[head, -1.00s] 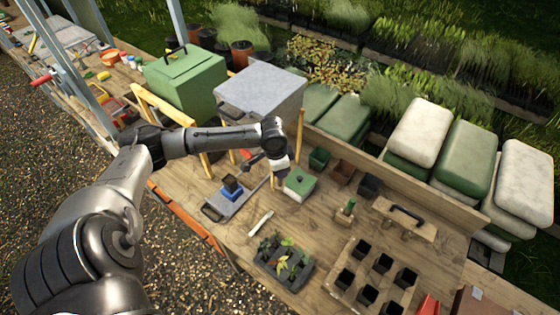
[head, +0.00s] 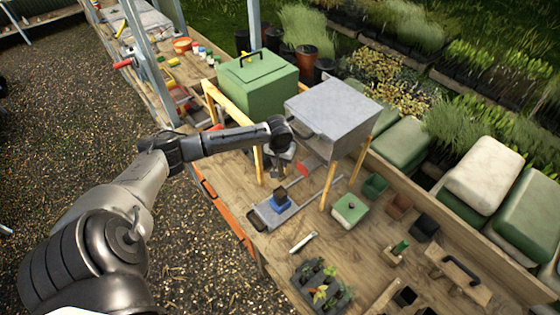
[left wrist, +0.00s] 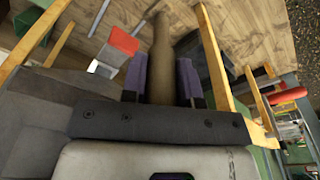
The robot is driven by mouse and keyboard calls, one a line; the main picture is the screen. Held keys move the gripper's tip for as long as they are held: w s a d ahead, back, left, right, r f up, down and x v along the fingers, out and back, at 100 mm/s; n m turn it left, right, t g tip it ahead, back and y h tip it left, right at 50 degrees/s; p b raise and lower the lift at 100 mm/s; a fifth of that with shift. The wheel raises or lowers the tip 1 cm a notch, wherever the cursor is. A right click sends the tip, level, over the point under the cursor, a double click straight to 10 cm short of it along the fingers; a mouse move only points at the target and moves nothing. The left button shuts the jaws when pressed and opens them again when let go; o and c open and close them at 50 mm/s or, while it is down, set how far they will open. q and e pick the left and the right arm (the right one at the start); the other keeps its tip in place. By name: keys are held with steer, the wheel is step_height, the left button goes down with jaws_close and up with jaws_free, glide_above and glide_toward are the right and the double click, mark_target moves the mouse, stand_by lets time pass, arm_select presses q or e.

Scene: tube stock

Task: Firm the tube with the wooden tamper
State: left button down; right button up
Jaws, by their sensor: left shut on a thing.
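My left gripper (head: 281,168) is in front of the grey box on wooden legs, behind the blue holder in the picture. In the left wrist view, its purple-padded fingers (left wrist: 162,82) are shut on a tan wooden shaft, which looks like the wooden tamper (left wrist: 161,55). The tamper's far end is hard to make out there, and I cannot pick it out in the head view. A small black square tube (head: 281,193) stands in a blue holder (head: 282,205) on a grey tray (head: 266,213). The gripper appears apart from it. My right gripper is out of view.
The grey box (head: 331,105) on wooden legs and the green lidded box (head: 257,80) stand close to my left arm. A white-and-green box (head: 350,210), a white marker-like stick (head: 303,242) and a seedling tray (head: 320,287) lie to the front and right.

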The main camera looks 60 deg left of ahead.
mark_target(281, 175)
arm_select(q)
steer(key=shift+n, duration=0.3)
steer(key=shift+f+b, duration=0.35)
steer(key=shift+f, duration=0.95)
step_height(281, 175, down, 3)
steer(key=b, duration=0.3)
steer(key=shift+f, duration=1.35)
steer(key=shift+p, duration=0.45)
steer(key=shift+f, duration=0.45)
